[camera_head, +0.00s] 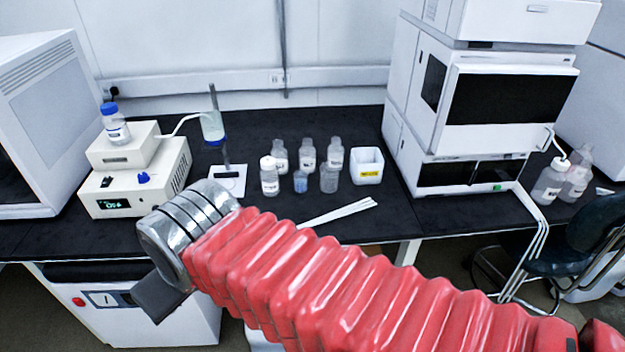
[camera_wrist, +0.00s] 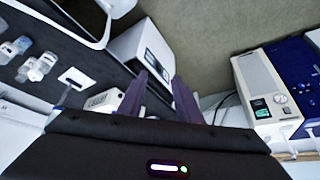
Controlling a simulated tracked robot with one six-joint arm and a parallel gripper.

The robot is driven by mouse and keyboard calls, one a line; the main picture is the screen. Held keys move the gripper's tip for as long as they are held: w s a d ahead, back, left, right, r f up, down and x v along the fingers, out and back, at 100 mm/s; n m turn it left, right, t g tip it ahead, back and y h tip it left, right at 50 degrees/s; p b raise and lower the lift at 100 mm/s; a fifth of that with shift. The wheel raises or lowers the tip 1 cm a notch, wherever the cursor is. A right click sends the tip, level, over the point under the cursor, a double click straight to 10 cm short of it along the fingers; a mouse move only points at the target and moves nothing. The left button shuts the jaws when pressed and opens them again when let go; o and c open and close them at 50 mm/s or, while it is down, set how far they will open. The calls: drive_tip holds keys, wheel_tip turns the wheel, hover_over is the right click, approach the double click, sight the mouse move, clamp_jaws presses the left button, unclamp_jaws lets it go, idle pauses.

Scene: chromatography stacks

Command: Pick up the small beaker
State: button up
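A small beaker (camera_head: 300,181) with bluish contents stands upright on the black bench, at the front of a group of bottles. A larger clear beaker (camera_head: 329,178) stands just to its right. My gripper (camera_wrist: 161,84) shows in the wrist view as two dark fingers spread apart, with nothing between them. In the head view my arm crosses the lower foreground; its end is at the lower left, in front of the bench edge and away from the beakers. The fingertips cannot be made out there. In the wrist view, glassware appears small at the left, and I cannot tell which piece is the small beaker.
A white-capped bottle (camera_head: 269,177) stands left of the small beaker, with several bottles behind. A white tub (camera_head: 367,165) is at the right. Thin white strips (camera_head: 338,213) lie in front. A stand (camera_head: 216,125) and a pump unit (camera_head: 135,180) are left; a tall instrument (camera_head: 470,110) is right.

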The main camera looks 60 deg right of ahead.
drive_tip(key=shift+w+d, duration=0.2)
drive_tip(key=shift+w, duration=0.45)
